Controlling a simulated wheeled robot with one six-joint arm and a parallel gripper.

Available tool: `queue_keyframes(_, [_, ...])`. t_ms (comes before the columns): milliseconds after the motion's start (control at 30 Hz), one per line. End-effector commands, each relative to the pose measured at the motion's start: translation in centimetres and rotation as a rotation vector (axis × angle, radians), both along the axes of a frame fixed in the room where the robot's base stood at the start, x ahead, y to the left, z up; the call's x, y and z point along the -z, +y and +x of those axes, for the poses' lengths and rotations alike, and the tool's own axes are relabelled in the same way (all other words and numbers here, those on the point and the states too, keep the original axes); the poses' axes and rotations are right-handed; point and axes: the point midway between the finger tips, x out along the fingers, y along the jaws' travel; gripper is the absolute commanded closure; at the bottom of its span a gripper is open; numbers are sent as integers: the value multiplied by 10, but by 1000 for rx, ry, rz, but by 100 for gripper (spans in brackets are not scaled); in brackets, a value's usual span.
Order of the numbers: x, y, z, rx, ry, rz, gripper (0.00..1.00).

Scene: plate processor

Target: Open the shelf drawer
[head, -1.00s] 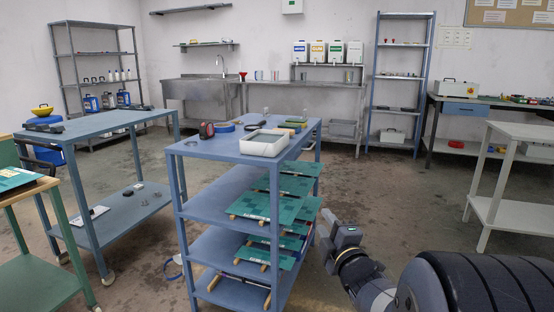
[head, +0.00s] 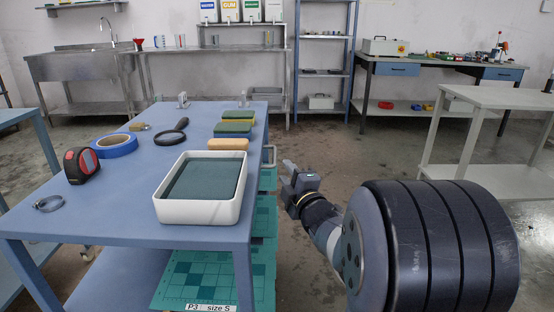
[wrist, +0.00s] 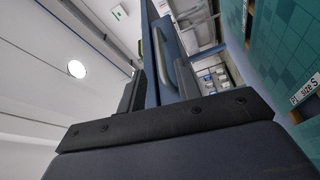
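The blue shelf unit (head: 110,222) stands in front of me at the left, with green sheets on its lower levels. A grey bar handle (head: 270,157) shows at its right side, below the top; the drawer's front is hardly visible from this angle. My gripper (head: 293,177) is just right of this handle, apart from it and empty. In the wrist view, a grey handle (wrist: 161,52) on a blue panel (wrist: 173,38) lies ahead, seen between the dark fingers (wrist: 160,88), which look spread apart.
A white tray (head: 198,218), magnifying glass, blue tape and tape measure (head: 81,164) lie on the shelf top. Green sheets (head: 205,282) stick out on its right side. A pale table (head: 480,97) stands at the right.

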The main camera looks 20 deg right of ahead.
Motion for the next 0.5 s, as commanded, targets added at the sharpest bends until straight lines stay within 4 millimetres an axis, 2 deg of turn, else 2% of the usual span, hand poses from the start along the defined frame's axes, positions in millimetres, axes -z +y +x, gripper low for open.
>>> queue_keyframes(100, [0, 0, 24, -2, 0, 0, 67])
queue_keyframes(300, [-2, 0, 57, -2, 0, 0, 67])
queue_keyframes(500, [-4, 0, 77, -1, 0, 0, 67])
